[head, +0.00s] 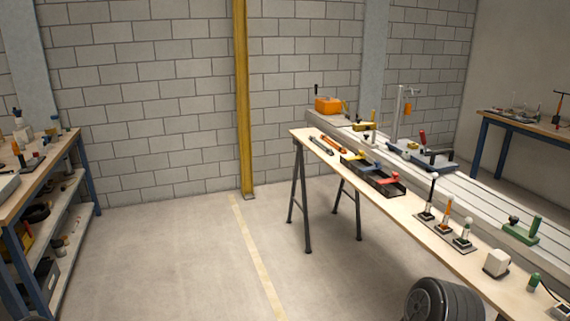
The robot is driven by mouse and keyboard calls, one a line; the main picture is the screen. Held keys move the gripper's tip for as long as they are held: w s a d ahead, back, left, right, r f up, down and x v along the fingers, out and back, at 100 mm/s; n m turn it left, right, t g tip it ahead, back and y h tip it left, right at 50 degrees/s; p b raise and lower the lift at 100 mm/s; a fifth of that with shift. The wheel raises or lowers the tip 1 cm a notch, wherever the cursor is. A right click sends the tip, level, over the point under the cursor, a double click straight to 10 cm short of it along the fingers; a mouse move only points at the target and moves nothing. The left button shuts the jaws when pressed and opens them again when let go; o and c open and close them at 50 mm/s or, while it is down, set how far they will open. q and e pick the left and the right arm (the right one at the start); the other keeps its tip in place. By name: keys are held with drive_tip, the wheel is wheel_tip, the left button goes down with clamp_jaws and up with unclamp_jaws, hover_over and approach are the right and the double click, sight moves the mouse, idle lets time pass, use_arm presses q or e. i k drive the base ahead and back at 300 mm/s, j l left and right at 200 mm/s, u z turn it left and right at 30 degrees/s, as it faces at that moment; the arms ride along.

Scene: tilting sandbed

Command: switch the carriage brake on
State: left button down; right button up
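A long pale sandbed (480,192) runs behind a narrow wooden bench, from the middle toward the lower right. A low grey-blue carriage-like unit (432,160) sits across it, with a small upright red handle (422,137). On the bench stand upright levers: a white-knobbed one (432,195), an orange one (447,213) and another pale-knobbed one (467,232). No label is readable, so I cannot tell which part is the carriage brake or how it is set. Neither of my grippers shows clearly in the head view.
The wooden bench (310,145) on trestles also holds a black tray (385,186) with coloured tools and a white box (497,262). A loaded shelf bench (52,163) stands left, and another table (519,125) at far right.

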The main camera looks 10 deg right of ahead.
sight(422, 132)
drive_tip(key=i+j+z, duration=0.2)
drive_tip(key=i+z, duration=0.3)
drive_tip(key=i+j+z, duration=0.25)
drive_tip(key=z, duration=0.25)
drive_tip(key=i+j+z, duration=0.3)
drive_tip(key=j+z, duration=0.2)
drive_tip(key=i+j+z, duration=0.2)
drive_tip(key=j+z, duration=0.8)
drive_tip(key=j, duration=0.15)
drive_tip(key=j+z, duration=0.25)
drive_tip(key=j, duration=0.35)
drive_tip(key=j+z, duration=0.25)
drive_tip(key=j, duration=0.35)
drive_tip(key=k+j+z, duration=0.1)
drive_tip(key=j+z, duration=0.2)
drive_tip(key=j, duration=0.25)
